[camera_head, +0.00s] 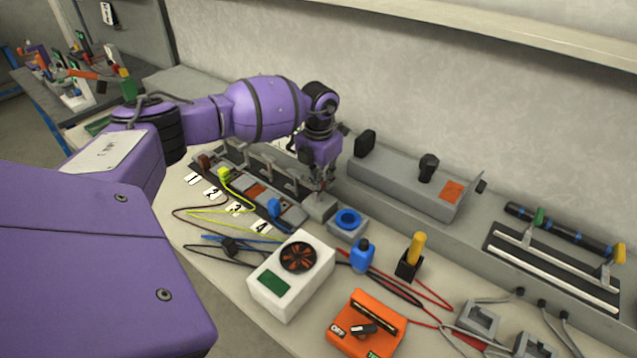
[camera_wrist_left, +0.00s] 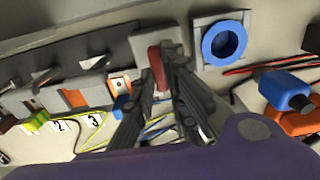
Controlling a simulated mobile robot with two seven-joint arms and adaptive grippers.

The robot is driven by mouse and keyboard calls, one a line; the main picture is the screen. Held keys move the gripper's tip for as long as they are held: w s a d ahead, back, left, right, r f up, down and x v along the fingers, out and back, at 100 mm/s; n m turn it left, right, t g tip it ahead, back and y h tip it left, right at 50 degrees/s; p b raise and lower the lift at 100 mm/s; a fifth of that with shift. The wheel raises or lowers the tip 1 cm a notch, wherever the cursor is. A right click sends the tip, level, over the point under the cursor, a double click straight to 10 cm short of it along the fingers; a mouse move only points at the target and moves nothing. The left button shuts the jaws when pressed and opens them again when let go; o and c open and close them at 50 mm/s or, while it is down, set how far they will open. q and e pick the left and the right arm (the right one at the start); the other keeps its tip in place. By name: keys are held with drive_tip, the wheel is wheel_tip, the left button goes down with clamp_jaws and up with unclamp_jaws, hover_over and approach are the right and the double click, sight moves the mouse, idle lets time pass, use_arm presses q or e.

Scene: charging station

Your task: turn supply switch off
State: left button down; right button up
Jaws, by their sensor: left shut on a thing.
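My left gripper (camera_head: 322,186) reaches down over the right end of the numbered row of sockets. In the left wrist view its two fingers (camera_wrist_left: 160,90) stand on either side of a red lever (camera_wrist_left: 155,65) and are shut on it. The lever sits on a light grey box (camera_head: 319,207), beside a block with a blue ring (camera_head: 348,219). In the head view the gripper hides the lever. I cannot tell from a label which is the supply switch. My right gripper is not in view.
A white box with a fan (camera_head: 290,275), a blue bottle-shaped thing (camera_head: 361,256) and a yellow-handled tool in a black holder (camera_head: 410,257) stand nearby. Loose cables (camera_head: 215,232) cross the bench. A grey panel with black knobs (camera_head: 428,167) runs behind.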

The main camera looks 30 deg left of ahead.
use_arm(q)
drive_tip(key=c, duration=1.8)
unclamp_jaws()
drive_tip(key=shift+o, duration=0.2)
wheel_tip(320, 180, up, 12)
